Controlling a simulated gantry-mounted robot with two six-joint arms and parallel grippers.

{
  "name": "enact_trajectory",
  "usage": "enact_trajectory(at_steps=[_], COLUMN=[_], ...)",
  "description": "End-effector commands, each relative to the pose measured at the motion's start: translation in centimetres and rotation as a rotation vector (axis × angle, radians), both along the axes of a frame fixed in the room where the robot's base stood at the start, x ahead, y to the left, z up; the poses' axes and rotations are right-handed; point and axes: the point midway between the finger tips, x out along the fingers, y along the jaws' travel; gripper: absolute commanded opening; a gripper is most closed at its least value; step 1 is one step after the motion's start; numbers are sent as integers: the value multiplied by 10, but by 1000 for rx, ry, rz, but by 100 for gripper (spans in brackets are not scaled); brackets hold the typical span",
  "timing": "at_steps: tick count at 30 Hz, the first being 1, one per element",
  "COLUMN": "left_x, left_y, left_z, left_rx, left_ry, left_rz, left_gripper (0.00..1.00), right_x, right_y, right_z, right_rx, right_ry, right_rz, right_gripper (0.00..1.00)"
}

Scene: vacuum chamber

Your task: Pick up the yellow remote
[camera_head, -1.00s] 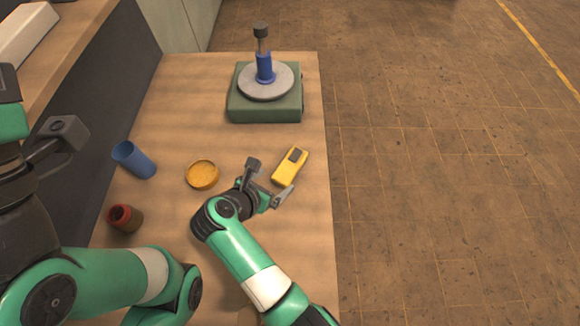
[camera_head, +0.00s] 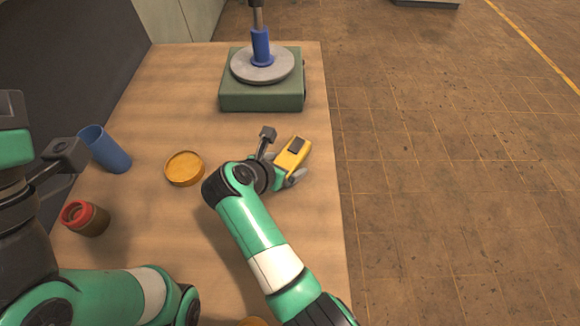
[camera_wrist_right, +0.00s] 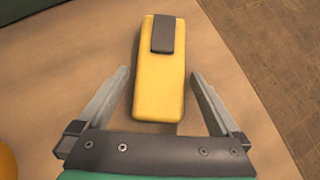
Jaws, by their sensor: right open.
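The yellow remote (camera_head: 292,155), with a dark grey panel near its far end, lies on the table to the right of the middle. In the right wrist view the remote (camera_wrist_right: 158,85) lies lengthwise between the two fingers, with a gap on each side. My right gripper (camera_head: 285,168) is open and empty, its fingers around the near part of the remote. The right wrist view shows both fingers (camera_wrist_right: 160,76) spread. In the head view the gripper partly hides the remote's near end.
A green base with a grey disc (camera_head: 262,95) and blue post stands at the back. A yellow round lid or dish (camera_head: 184,168), a blue cup (camera_head: 105,149) and a red-topped brown jar (camera_head: 85,218) are to the left. The table's right edge is near the remote.

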Motion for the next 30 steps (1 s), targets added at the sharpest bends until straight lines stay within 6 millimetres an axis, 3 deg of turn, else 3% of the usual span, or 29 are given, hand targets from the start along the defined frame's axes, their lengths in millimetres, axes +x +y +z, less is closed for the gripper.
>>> enact_trajectory(at_steps=[8, 24, 30], left_x=[0, 0, 0], left_y=[0, 0, 0], left_z=[-1, -1, -1], left_rx=[0, 0, 0], left_ry=[-1, -1, -1], left_rz=[0, 0, 0], left_gripper=[0, 0, 0], right_x=[1, 1, 1], right_y=[-1, -1, -1], right_z=[0, 0, 0], right_rx=[0, 0, 0], right_ry=[0, 0, -1], right_rz=[0, 0, -1], right_gripper=[98, 1, 0])
